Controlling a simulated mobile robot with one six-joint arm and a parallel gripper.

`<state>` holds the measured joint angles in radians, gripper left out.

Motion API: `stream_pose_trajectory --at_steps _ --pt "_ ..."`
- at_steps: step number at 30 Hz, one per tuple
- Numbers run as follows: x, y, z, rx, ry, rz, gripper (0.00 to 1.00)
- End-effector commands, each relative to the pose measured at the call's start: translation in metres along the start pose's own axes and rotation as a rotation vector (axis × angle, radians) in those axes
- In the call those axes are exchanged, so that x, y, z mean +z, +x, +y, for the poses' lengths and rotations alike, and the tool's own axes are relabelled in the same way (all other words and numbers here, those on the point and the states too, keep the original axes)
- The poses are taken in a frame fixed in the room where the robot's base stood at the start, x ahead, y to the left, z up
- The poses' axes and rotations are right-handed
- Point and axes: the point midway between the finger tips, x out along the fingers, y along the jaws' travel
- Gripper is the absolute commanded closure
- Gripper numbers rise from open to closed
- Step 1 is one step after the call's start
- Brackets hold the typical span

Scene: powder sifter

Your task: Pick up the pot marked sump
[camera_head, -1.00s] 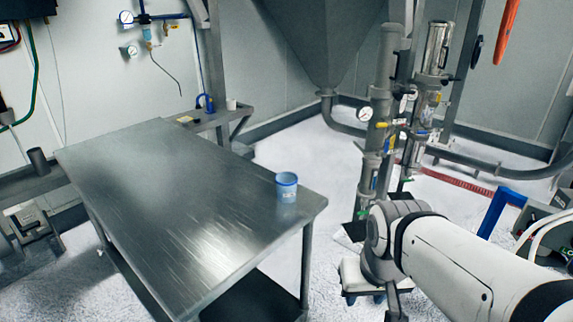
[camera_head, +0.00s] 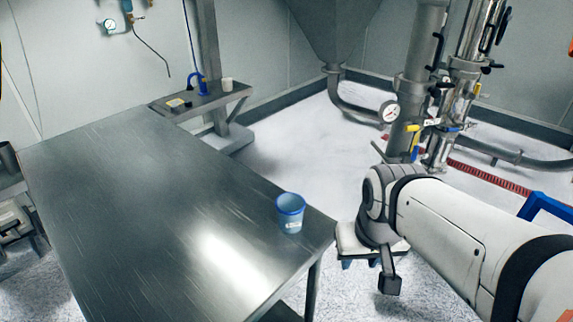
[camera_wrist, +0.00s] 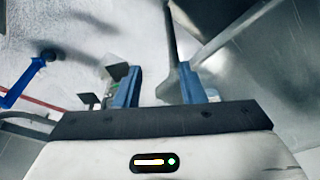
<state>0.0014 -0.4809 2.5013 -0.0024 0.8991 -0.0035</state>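A light-blue pot (camera_head: 291,214) with a darker blue rim stands upright near the right front corner of the steel table (camera_head: 150,220). It has a small white label, too small to read. My gripper (camera_wrist: 160,86) has two blue fingers, spread apart with nothing held between them. In the head view it hangs beyond the table's right edge, to the right of the pot and apart from it.
A back shelf (camera_head: 205,100) holds a blue-handled item and a small white cup (camera_head: 227,84). Steel pipework with a gauge (camera_head: 390,111) stands behind my arm. Most of the table top is bare, as is the floor beyond it.

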Motion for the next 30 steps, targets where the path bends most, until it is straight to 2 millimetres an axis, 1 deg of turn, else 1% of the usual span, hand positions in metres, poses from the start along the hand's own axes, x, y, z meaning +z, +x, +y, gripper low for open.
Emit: stream_pose_trajectory --at_steps 1,5,6,8,11,13,15,18,19,21,24,27,30 --pt "0.0 0.0 0.0 0.0 0.0 0.0 0.61" --pt "-0.008 0.0 -0.002 0.007 0.007 0.0 0.51" --pt "-0.014 -0.001 -0.003 0.014 0.015 0.003 0.47" --pt "-0.027 0.0 -0.012 0.025 0.022 0.008 0.42" --pt "-0.059 0.004 -0.022 0.052 0.056 0.028 0.34" --pt "-0.083 0.009 -0.032 0.069 0.083 0.047 0.28" --pt "-0.107 0.016 -0.046 0.079 0.11 0.07 0.23" --pt "-0.137 0.028 -0.067 0.084 0.143 0.105 0.15" --pt "-0.144 0.031 -0.074 0.083 0.151 0.114 0.12" --pt "-0.158 0.039 -0.088 0.079 0.167 0.133 0.12" --pt "-0.172 0.048 -0.104 0.071 0.186 0.153 0.12" --pt "-0.179 0.054 -0.114 0.064 0.198 0.165 0.12" --pt "-0.183 0.062 -0.117 0.063 0.203 0.168 0.12"
